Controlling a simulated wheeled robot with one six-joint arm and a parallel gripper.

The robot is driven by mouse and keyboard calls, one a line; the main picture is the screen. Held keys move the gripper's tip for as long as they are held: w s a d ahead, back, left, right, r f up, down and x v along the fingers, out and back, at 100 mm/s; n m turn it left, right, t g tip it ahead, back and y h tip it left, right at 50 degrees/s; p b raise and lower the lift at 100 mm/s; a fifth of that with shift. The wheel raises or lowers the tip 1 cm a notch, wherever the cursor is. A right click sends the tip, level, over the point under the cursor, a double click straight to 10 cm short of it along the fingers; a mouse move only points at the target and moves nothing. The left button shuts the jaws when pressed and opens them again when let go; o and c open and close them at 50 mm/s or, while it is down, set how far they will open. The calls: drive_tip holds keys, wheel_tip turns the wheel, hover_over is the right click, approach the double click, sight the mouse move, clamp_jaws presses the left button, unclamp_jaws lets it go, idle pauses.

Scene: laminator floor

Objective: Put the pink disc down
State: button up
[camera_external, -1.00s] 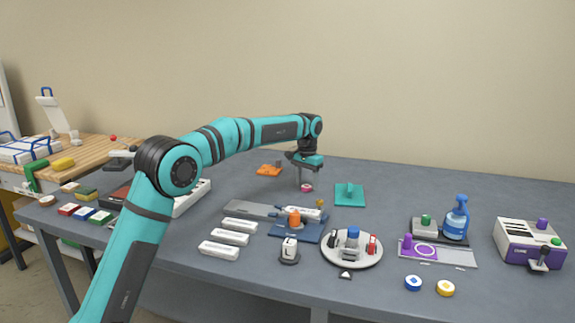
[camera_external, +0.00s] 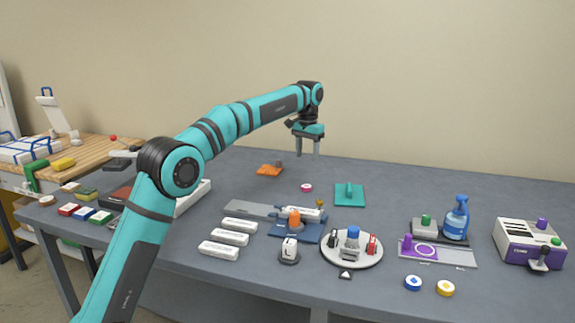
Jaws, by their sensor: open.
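The pink disc (camera_external: 306,188) lies flat on the grey table, between the orange piece and the teal plate. It has a pale centre. My gripper (camera_external: 308,154) is above it, pointing down, with its fingers apart and nothing between them. There is a clear gap between the fingertips and the disc.
A teal plate with an upright handle (camera_external: 350,196) is just right of the disc. An orange piece (camera_external: 269,170) lies to the left, behind. A blue tray (camera_external: 284,231) and a round white tray (camera_external: 342,262) with small items stand in front. The table's back right is clear.

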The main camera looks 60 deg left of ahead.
drive_tip(key=s+d+r+m+t+y, duration=0.1)
drive_tip(key=s+d+r+t, duration=0.2)
drive_tip(key=s+d+r, duration=0.5)
drive_tip(key=s+d+r+m+t, duration=0.1)
drive_tip(key=s+d+r+t, duration=0.25)
drive_tip(key=s+d, duration=0.4)
drive_tip(key=s+d+r+t+y, duration=0.1)
drive_tip(key=s+d+r+t, duration=0.1)
drive_tip(key=s+d+r, duration=0.6)
drive_tip(key=s+d+f+m+t, duration=0.1)
drive_tip(key=s+d+f+t, duration=0.1)
drive_tip(key=s+d, duration=0.3)
drive_tip(key=s+d+f+t+h, duration=0.1)
drive_tip(key=s+d+t, duration=0.3)
drive_tip(key=s, duration=0.8)
drive_tip(key=s+d+f+m+t+h, duration=0.1)
drive_tip(key=s+d+f+t, duration=0.2)
drive_tip(key=s+d, duration=0.3)
drive_tip(key=s+f, duration=0.1)
drive_tip(key=s, duration=0.2)
drive_tip(key=shift+s+d+m, duration=0.2)
drive_tip(key=shift+m, duration=0.1)
